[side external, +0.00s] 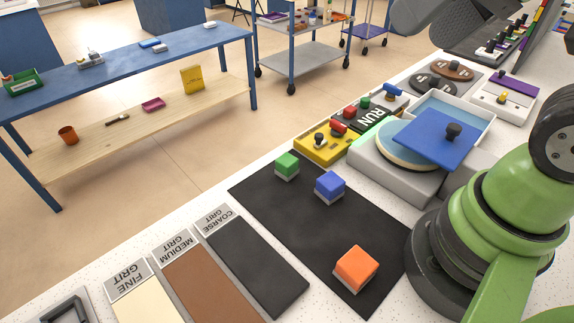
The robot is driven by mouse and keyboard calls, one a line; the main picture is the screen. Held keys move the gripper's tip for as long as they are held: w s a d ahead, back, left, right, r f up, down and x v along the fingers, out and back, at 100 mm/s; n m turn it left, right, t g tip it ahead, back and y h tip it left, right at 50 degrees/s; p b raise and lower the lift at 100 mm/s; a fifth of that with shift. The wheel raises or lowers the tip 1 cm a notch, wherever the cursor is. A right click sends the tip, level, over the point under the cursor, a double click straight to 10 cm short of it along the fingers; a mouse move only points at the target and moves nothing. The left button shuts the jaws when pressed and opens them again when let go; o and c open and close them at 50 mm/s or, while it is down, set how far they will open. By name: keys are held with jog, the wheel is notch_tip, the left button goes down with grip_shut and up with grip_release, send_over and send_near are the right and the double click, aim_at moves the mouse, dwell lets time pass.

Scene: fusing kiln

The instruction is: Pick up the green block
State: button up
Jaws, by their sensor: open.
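The green block (287,162) sits on a pale base at the far left corner of a black mat (275,203). A blue block (329,183) on a similar base stands just to its right, apart from it. An orange block (356,267) stands at the near right of the mat. All three look upright, and nothing touches the green block. My gripper is not in view; only parts of my arm show at the right and top right.
A yellow control box (326,149) with knobs stands just behind the green block. A grey unit with a blue lid (436,140) stands right of it. Grit strips (250,262) lie in front of the mat. The mat's middle is clear.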

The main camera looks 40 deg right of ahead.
jog(key=w+f+n+g, duration=0.1)
jog(key=w+f+g, duration=0.15)
jog(key=w, duration=0.55)
jog(key=n+g+h, duration=0.2)
jog(key=n+g, duration=0.1)
jog(key=g, duration=0.1)
send_over(287, 159)
notch_tip(287, 159, down, 15)
jog(key=shift+n, duration=0.4)
jog(key=f, duration=0.7)
jog(key=shift+d, duration=0.2)
jog(key=f, duration=0.6)
jog(key=shift+a, duration=0.2)
jog(key=shift+r, duration=0.1)
jog(key=c, duration=1.1)
